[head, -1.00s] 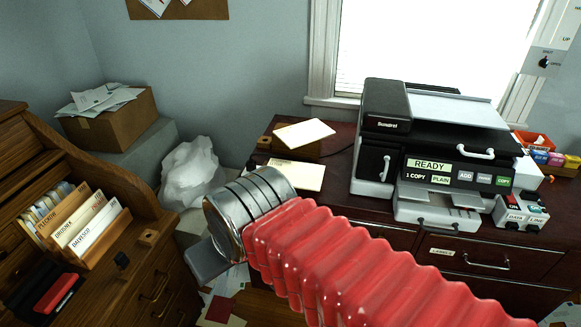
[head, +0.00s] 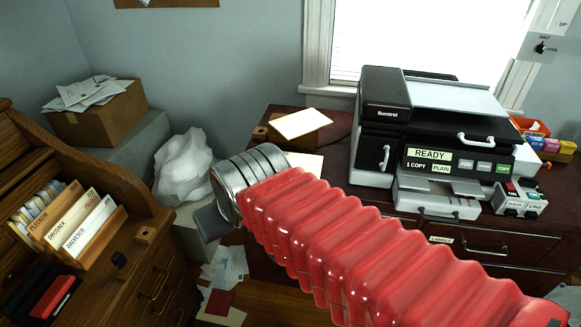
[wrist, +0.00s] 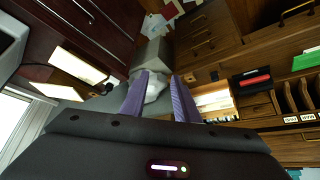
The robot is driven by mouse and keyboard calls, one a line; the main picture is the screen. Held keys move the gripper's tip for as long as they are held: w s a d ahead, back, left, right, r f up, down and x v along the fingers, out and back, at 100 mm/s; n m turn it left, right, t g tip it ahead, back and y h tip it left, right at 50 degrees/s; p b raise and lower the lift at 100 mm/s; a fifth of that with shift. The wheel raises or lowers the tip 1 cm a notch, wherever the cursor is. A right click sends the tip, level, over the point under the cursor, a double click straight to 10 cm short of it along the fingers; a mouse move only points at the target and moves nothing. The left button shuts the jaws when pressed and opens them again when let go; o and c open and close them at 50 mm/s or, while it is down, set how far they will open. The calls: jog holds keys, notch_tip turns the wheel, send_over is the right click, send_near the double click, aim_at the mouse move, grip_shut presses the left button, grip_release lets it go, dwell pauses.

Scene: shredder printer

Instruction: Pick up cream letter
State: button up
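A cream sheet like a letter (head: 301,123) lies on a small wooden block at the left end of the dark red desk. A second pale sheet (head: 306,162) lies flat on the desk in front of it, partly hidden by my arm. Two pale sheets also show at the left of the wrist view, one brighter (wrist: 77,66). I cannot tell for sure which sheet is the cream letter. My gripper (wrist: 160,88) has its two purple fingers apart, with nothing between them. In the head view it is left of the desk, mostly hidden behind my arm's metal cuff.
A grey and black printer (head: 430,140) stands on the desk, right of the sheets. A wooden bureau (head: 120,240) with upright folders (head: 88,228) is on the left. A cardboard box (head: 98,115) of papers and a white crumpled bag (head: 184,165) are behind. Loose papers (head: 228,270) lie on the floor.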

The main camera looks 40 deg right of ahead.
jog(key=w+d+f+m+t+h, duration=0.1)
jog(key=w+d+f+m, duration=0.3)
jog(key=d, duration=0.4)
jog(key=w+d+f+m+t+h, duration=0.1)
jog(key=w+d+f+t, duration=0.1)
jog(key=w+d+f, duration=0.35)
jog(key=w+d+f+m+t+h, duration=0.1)
jog(key=w+d+f+m, duration=0.15)
jog(key=w+d, duration=0.6)
jog(key=s+d+f+m+t, duration=0.7)
jog(key=s+d+f+m, duration=0.2)
jog(key=s+f+m, duration=0.2)
jog(key=shift+s+d, duration=0.4)
jog(key=shift+s, duration=0.15)
jog(key=shift+f+m, duration=0.1)
jog(key=shift+m, duration=0.15)
jog(key=x, duration=0.8)
jog(key=shift+w, duration=0.35)
